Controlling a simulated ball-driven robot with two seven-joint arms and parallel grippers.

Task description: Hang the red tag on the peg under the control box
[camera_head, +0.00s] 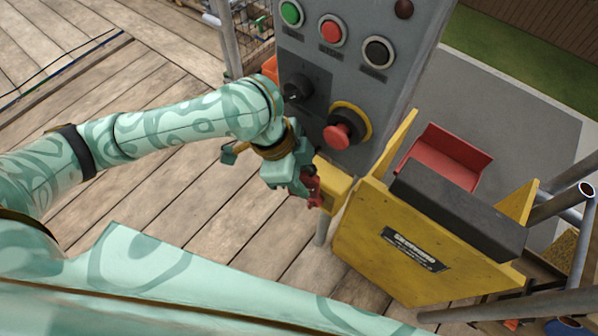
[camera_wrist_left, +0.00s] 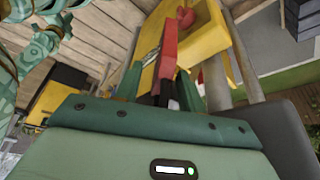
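The grey control box (camera_head: 330,80) stands at upper middle in the head view, with green, red and black buttons, a black knob and a red mushroom button (camera_head: 338,136) on a yellow ring. My left gripper (camera_head: 309,186) is just below it, beside a yellow part (camera_head: 333,184) under the box. The red tag (camera_head: 315,190) is at its fingertips. In the left wrist view the red tag (camera_wrist_left: 169,45) stands up between the two green fingers, which are shut on it, with yellow surfaces close behind. I cannot make out the peg clearly. My right gripper is not in view.
A yellow bin-like housing (camera_head: 375,240) with a black top pad (camera_head: 458,210) stands right of my left gripper. A red tray-like piece (camera_head: 445,157) lies behind it. Metal poles (camera_head: 560,205) stand at the right. Wooden decking (camera_head: 170,200) is open to the left.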

